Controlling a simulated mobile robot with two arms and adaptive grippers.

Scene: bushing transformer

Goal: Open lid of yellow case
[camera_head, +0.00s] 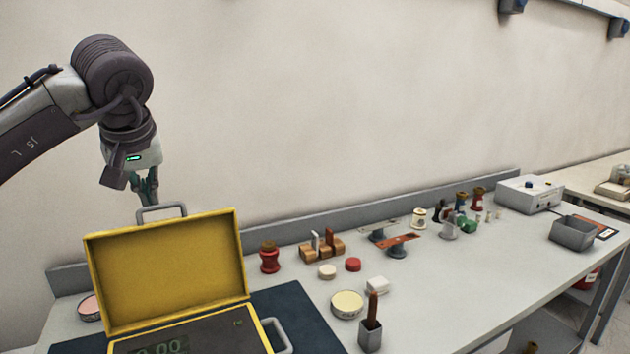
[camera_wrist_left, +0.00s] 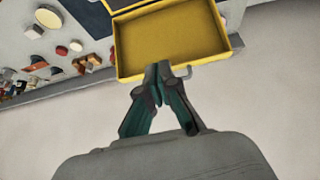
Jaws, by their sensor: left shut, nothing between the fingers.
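The yellow case (camera_head: 265,336) stands on a dark mat at the front left of the bench. Its lid (camera_head: 165,272) is raised and stands up, tilted back a little. A grey handle (camera_head: 162,211) sits on the lid's top edge. The case's inner panel with a display is partly cut off at the bottom. My left gripper (camera_head: 146,203) is just behind and above the lid's top edge, pointing down. Its fingers (camera_wrist_left: 163,72) are together and empty, close to the lid's edge (camera_wrist_left: 205,60) in the left wrist view. I cannot tell whether they touch it. My right gripper is not in view.
The dark mat (camera_head: 295,312) lies under the case. To its right on the bench stand a red spool (camera_head: 269,258), round tins, a small cup (camera_head: 370,336) and several small parts. A white box (camera_head: 529,194) and a grey bin (camera_head: 573,233) are farther right. The wall is close behind.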

